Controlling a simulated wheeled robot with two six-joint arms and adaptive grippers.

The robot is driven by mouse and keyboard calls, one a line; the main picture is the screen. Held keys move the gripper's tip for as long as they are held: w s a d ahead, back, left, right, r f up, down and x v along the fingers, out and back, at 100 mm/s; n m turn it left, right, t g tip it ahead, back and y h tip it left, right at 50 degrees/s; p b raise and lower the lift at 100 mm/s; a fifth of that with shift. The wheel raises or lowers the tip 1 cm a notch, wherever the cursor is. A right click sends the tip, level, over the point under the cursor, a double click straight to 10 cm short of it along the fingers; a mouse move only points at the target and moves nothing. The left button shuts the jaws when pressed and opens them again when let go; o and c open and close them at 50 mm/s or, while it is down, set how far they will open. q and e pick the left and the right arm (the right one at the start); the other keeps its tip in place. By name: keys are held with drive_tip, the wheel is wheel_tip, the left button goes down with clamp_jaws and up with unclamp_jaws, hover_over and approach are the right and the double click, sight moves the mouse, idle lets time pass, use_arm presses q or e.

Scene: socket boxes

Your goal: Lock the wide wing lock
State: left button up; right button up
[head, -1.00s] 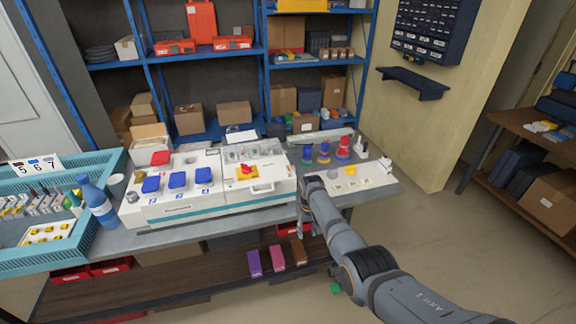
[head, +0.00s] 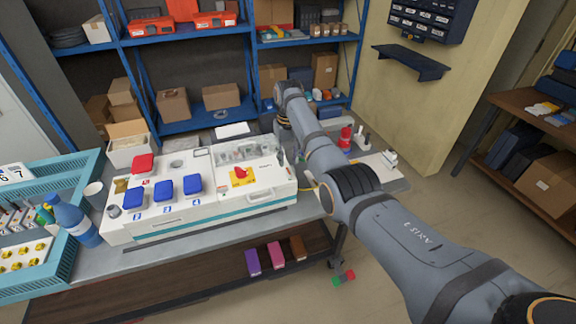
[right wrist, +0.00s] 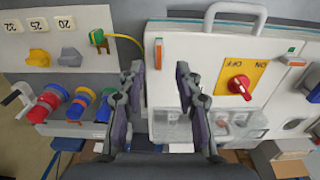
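A white socket box (head: 222,208) stands on the bench, with a red rotary switch on a yellow plate (head: 241,176) and a clear-covered section behind it. The switch also shows in the right wrist view (right wrist: 239,85), beside ON and OFF markings. A narrow orange piece (right wrist: 158,53) sits at the box's edge in the right wrist view. I cannot tell whether this is the wide wing lock. My right gripper (right wrist: 159,68) is open above this edge, its two fingers apart with the orange piece between and beyond their tips. Nothing is held. My left gripper is out of view.
Blue lids (head: 163,190) and a red lid (head: 143,163) cover sockets on the box's left part. A blue bottle (head: 72,219) and a teal crate (head: 68,265) stand at left.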

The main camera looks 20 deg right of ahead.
sight(288, 171)
drive_tip(key=f, duration=0.5)
drive_tip(key=shift+w+d, duration=0.15)
drive_tip(key=shift+w, duration=0.25)
drive_tip(key=shift+s+f, duration=0.1)
drive_tip(key=shift+f, duration=0.2)
drive_tip(key=shift+c, duration=0.5)
drive_tip(key=c, duration=0.5)
clamp_jaws()
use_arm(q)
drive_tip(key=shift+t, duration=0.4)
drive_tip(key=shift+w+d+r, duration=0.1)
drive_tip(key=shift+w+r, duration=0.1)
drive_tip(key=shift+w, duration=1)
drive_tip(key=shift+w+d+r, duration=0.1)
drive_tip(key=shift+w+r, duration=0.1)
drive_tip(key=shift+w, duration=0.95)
